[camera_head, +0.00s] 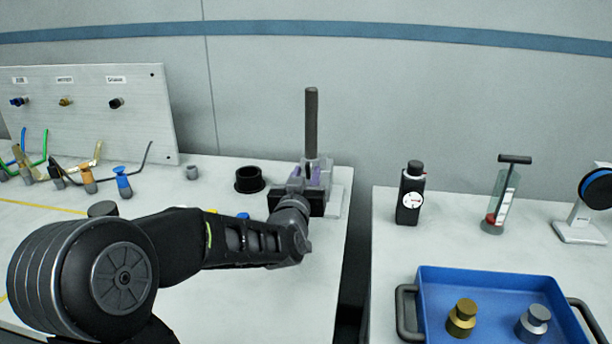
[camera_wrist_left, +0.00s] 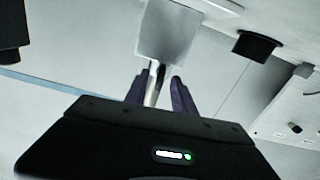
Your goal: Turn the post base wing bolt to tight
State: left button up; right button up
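A dark upright post (camera_head: 312,125) rises from a pale base (camera_head: 336,200) near the right edge of the left table. My left gripper (camera_head: 312,174), with purplish fingers, is at the foot of the post and hides much of the base. In the left wrist view, which is upside down, the two fingers (camera_wrist_left: 160,90) stand apart on either side of a thin grey shaft (camera_wrist_left: 153,85), with a gap at least on the right. The pale base (camera_wrist_left: 168,35) shows beyond them. The wing bolt cannot be made out clearly. My right gripper is not in view.
A black ring (camera_head: 249,179) stands left of the base. A panel with knobs (camera_head: 90,110) and several coloured tools are further left. The right table holds a black bottle with a dial (camera_head: 410,195) and a blue tray (camera_head: 490,275); a gap separates the tables.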

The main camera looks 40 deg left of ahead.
pick_arm(q)
grip_shut()
dwell(0.5)
jog(key=shift+m, duration=0.5)
grip_release()
